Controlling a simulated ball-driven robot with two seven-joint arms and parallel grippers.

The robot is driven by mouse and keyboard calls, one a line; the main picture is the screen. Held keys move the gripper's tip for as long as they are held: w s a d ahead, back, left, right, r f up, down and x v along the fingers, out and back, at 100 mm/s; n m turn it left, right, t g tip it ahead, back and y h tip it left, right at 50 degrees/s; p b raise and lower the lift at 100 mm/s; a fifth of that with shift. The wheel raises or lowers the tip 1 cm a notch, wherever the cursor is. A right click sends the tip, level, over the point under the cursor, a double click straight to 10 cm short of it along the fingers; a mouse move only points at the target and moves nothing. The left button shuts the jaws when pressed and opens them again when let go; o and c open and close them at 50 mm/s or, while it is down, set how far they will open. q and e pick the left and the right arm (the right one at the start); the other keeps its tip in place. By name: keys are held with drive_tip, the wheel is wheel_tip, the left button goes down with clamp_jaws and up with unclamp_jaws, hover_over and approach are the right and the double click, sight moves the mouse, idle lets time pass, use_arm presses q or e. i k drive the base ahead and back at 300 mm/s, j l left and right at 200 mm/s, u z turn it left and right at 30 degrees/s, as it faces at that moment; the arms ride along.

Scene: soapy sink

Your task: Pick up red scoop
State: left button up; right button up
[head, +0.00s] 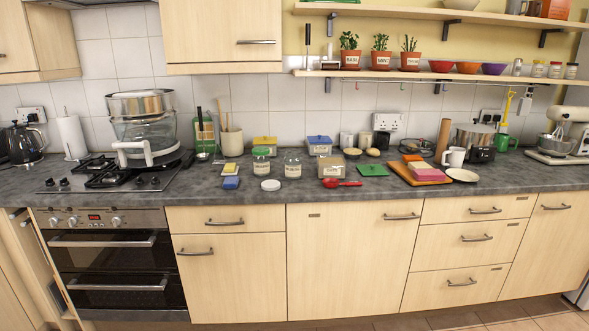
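The red scoop (342,183) lies on the dark grey countertop (320,192) near its front edge, a little right of the middle of the head view. Its rounded end is to the left and its handle points right. Nothing lies on top of it. Neither of my grippers shows in the head view, so nothing of mine is seen near the scoop.
A green flat item (372,171) and a wooden board (408,173) lie right. A hob (105,177) is far left. Shelves (430,75) overhang behind.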

sight(329, 183)
drive_tip(key=i+j+z, duration=0.1)
drive_tip(key=i, duration=1)
